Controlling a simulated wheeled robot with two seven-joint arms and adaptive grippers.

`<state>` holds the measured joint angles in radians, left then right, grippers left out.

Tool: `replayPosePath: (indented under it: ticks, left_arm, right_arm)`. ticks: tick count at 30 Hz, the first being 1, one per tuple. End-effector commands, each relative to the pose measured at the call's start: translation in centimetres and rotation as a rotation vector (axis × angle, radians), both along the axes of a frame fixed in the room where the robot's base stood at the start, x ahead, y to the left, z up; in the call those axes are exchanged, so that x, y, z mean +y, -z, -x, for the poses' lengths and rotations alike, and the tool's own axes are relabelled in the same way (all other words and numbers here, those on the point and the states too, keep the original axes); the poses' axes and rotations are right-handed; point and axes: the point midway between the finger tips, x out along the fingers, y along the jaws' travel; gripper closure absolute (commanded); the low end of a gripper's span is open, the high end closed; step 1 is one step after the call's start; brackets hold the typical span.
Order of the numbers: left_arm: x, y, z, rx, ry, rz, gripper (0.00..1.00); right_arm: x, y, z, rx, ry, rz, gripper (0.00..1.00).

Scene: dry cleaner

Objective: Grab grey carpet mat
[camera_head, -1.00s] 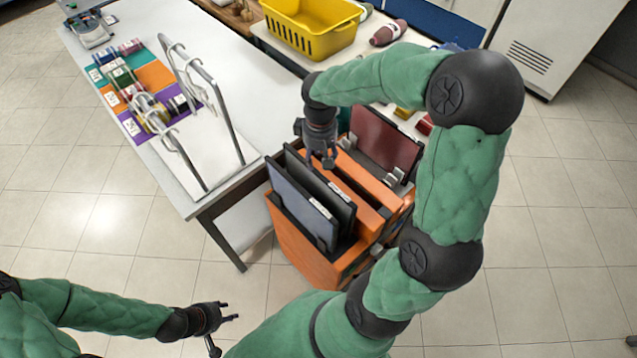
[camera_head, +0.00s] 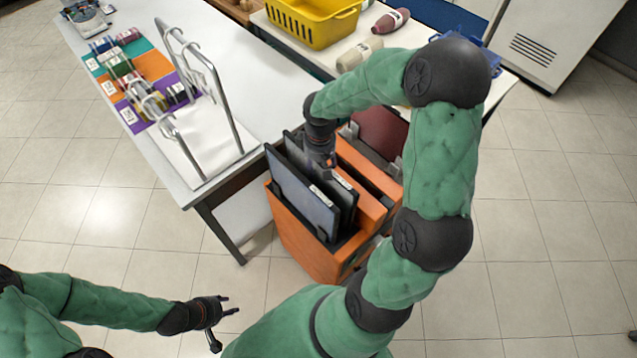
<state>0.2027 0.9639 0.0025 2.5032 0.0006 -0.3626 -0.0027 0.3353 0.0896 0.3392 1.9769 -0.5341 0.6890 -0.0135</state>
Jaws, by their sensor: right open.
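An orange holder (camera_head: 300,245) stands on the floor with upright mats in its slots. A blue-grey mat (camera_head: 298,195) is at its left and a darker grey mat (camera_head: 347,200) stands just behind it; I cannot tell for sure which is the grey carpet mat. A dark red mat (camera_head: 380,135) is at the far side. My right gripper (camera_head: 326,172) is open, low over the top edge of the darker mat; its fingertips are partly hidden and contact is unclear. My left gripper (camera_head: 226,322) is open and empty over the floor at lower left.
A white table (camera_head: 225,50) with a wire rack (camera_head: 215,85) and colored spools stands to the left of the holder. A yellow basket (camera_head: 310,22) and rolled bundles sit on another table behind. Open tiled floor lies in front and right.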

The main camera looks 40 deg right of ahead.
Motion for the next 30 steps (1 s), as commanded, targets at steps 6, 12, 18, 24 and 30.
replayPosePath:
  ticks: [6,12,18,24,30]
  left_arm:
    - [0.0,-0.1,0.0,0.000,0.000,0.000,0.60]
    - [0.0,-0.1,0.0,0.000,0.000,0.000,0.60]
    - [0.0,-0.1,0.0,0.000,0.000,0.000,0.60]
    - [0.0,-0.6,0.0,0.000,0.000,0.000,0.60]
    - [0.0,-1.8,0.0,0.000,0.000,0.000,0.60]
  right_arm:
    - [0.0,-0.1,0.0,0.000,0.001,0.000,0.72]
    - [0.0,-0.1,0.0,0.000,0.001,0.000,1.00]
    - [0.0,-0.2,0.0,-0.001,0.001,0.001,1.00]
    - [-0.1,-1.8,-0.1,-0.004,0.003,0.002,1.00]
    - [-0.1,-5.5,-0.1,-0.005,0.002,0.002,1.00]
